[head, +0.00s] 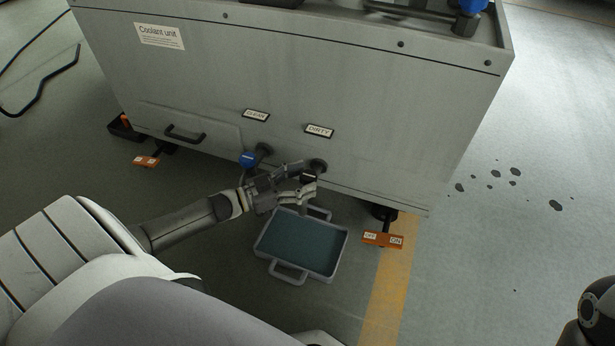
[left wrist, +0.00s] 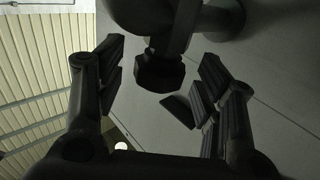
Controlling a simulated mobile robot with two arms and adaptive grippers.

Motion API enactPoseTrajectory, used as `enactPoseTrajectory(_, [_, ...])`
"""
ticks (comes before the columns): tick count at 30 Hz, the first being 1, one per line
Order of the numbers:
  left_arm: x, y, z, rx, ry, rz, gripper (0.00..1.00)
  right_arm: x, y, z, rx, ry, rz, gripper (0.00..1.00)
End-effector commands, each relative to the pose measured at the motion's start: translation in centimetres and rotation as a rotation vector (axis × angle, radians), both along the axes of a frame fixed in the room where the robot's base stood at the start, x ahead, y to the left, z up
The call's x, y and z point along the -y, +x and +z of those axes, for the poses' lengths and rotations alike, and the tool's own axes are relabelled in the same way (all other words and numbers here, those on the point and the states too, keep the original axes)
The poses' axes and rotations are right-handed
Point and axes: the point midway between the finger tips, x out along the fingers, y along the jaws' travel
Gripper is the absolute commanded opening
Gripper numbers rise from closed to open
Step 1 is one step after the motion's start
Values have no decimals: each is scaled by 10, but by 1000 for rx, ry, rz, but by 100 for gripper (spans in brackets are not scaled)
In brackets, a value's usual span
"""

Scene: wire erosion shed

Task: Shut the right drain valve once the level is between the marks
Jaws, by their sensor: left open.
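The grey coolant unit (head: 300,90) has a CLEAN label (head: 256,115) and a DIRTY label (head: 319,131). Below CLEAN is the left drain valve (head: 248,159) with a blue handle. Below DIRTY is the dark right drain valve (head: 318,165), partly hidden by my left gripper (head: 309,184). In the left wrist view, the open fingers of my left gripper (left wrist: 155,90) stand on either side of a dark valve knob (left wrist: 160,72), apparently without closing on it. A grey tray (head: 262,245) with dark blue-green liquid sits on the floor below. I cannot make out level marks. My right gripper is not seen.
An orange OFF/ON pedal (head: 383,240) stands by the unit's right foot, another orange tag (head: 146,161) by the left foot. A yellow floor stripe (head: 387,295) runs right of the tray. Dark spots (head: 496,174) mark the open floor at right.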

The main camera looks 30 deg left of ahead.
Motion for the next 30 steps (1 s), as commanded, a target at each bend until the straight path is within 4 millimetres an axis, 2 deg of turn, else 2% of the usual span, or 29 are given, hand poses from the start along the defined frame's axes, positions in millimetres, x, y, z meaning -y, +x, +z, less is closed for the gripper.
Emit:
enactPoseTrajectory(9, [-34, -55, -1, -4, 3, -1, 62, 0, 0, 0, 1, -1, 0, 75])
enactPoseTrajectory(15, [-49, -77, -1, -2, 2, 0, 62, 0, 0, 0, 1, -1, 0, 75])
enactPoseTrajectory(21, [-53, -85, 0, 1, 1, -1, 62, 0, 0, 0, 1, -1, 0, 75])
enactPoseTrajectory(30, [-54, -85, 0, 1, 1, 0, 62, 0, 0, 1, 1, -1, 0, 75])
